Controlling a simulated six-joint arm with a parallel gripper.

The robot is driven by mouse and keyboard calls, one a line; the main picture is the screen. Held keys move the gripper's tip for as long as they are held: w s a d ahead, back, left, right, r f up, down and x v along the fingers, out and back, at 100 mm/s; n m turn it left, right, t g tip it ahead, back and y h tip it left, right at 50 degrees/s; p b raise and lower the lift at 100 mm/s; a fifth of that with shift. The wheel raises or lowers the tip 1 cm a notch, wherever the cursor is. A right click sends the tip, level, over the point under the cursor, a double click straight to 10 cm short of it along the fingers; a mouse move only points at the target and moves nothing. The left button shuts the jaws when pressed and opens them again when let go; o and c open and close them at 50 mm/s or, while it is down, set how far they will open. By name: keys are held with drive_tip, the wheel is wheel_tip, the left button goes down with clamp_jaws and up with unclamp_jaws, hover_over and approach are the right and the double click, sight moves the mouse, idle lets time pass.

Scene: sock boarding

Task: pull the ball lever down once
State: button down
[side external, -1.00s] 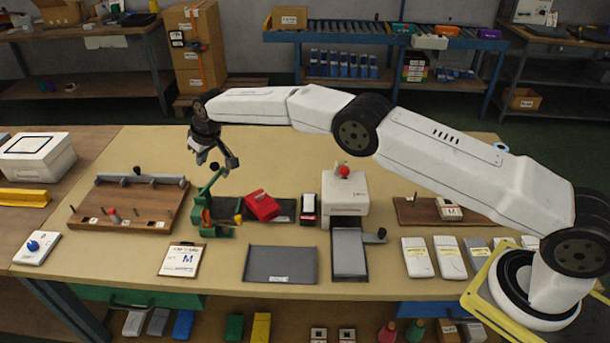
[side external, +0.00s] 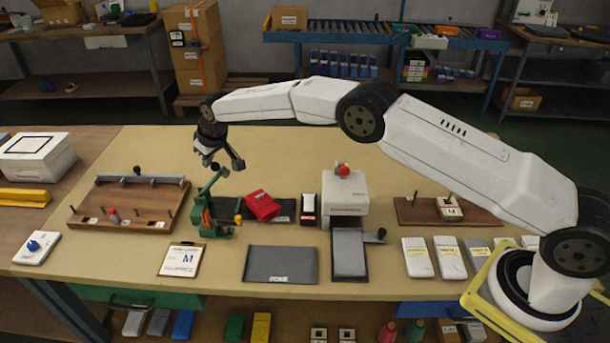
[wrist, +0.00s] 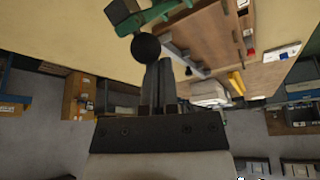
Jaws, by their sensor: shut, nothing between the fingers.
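The ball lever is a green arm with a black ball (side external: 214,166) at its end, on a green hand press (side external: 205,215) left of the table's middle. The lever arm slopes up and stands raised. My gripper (side external: 231,166) is just above and beside the ball, pointing down. In the wrist view the ball (wrist: 145,46) overlaps the tips of my closed fingers (wrist: 158,70), with the green lever arm (wrist: 165,12) beyond. I cannot tell whether the fingers touch the ball. Nothing is held.
A red block (side external: 262,205) lies right of the press. A white machine with a red knob (side external: 344,170) stands further right. A wooden board with pegs (side external: 130,205) is to the left. A clipboard card (side external: 182,259) lies in front. The table behind the press is clear.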

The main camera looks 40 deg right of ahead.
sight(225, 169)
drive_tip(key=shift+s+d+f, duration=0.1)
drive_tip(key=shift+s+d, duration=0.2)
drive_tip(key=shift+s+d+f, duration=0.3)
drive_tip(key=shift+s+d, duration=0.05)
drive_tip(key=shift+s, duration=0.05)
idle(0.6)
drive_tip(key=shift+s+d+f, duration=0.55)
drive_tip(key=shift+d, duration=0.05)
idle(1.3)
drive_tip(key=shift+s+d+f, duration=0.15)
drive_tip(key=shift+s+f, duration=0.05)
idle(0.5)
drive_tip(key=shift+s+d+f, duration=0.4)
drive_tip(key=shift+f, duration=0.25)
drive_tip(key=shift+s+d+f, duration=0.4)
drive_tip(key=shift+f, duration=0.25)
idle(0.8)
drive_tip(key=shift+s+d+f, duration=0.2)
drive_tip(key=shift+f, duration=0.25)
drive_tip(key=shift+s+d+f, duration=0.15)
drive_tip(key=shift+s+f, duration=0.05)
drive_tip(key=shift+f, duration=0.25)
idle(0.7)
drive_tip(key=shift+r, duration=0.1)
